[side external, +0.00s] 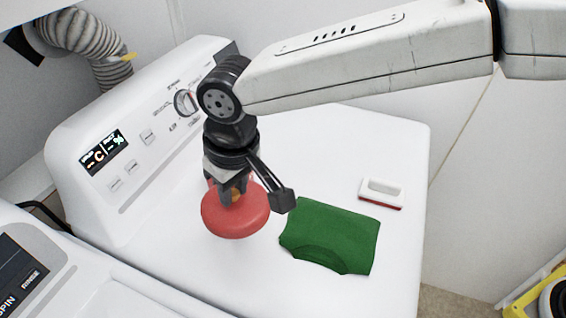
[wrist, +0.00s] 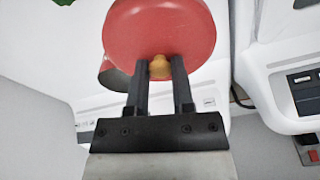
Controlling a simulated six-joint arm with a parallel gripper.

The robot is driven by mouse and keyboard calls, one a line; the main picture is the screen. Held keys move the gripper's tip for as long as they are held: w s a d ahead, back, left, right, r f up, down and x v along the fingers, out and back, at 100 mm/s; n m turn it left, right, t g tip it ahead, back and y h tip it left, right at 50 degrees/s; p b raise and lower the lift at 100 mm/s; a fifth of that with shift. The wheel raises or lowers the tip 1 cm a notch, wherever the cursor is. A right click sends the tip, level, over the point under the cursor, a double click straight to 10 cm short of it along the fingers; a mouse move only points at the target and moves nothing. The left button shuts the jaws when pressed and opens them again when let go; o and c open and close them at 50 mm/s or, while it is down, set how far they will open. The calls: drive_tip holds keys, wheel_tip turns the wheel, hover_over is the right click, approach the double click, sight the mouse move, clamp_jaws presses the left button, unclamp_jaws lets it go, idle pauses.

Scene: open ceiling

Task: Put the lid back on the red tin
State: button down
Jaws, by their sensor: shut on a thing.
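My gripper (side external: 234,196) is shut on the tan knob (wrist: 160,67) of a round red lid (side external: 236,219). The lid also shows in the wrist view (wrist: 160,28), with the knob between the two fingers. Part of the red tin (wrist: 112,76) shows past the lower left edge of the lid in the wrist view, with a greyish inner side. In the side view the tin is almost wholly hidden behind the lid and my gripper. I cannot tell how large the gap between lid and tin is.
The white machine top (side external: 330,140) carries a folded green cloth (side external: 330,236) right of the lid and a white brush with a red edge (side external: 381,192) farther right. The control panel (side external: 150,135) rises at the back left. The top is clear behind the cloth.

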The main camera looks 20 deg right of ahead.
drive_tip(key=w+d+n, duration=0.2)
drive_tip(key=w+n, duration=0.2)
drive_tip(key=w, duration=1.3)
drive_tip(key=shift+w+d+r+n+y, duration=0.3)
drive_tip(key=shift+d+r+y, duration=0.05)
drive_tip(key=shift+r+y, duration=0.05)
drive_tip(key=shift+f, duration=0.25)
drive_tip(key=shift+f, duration=2.95)
drive_tip(key=shift+f, duration=0.15)
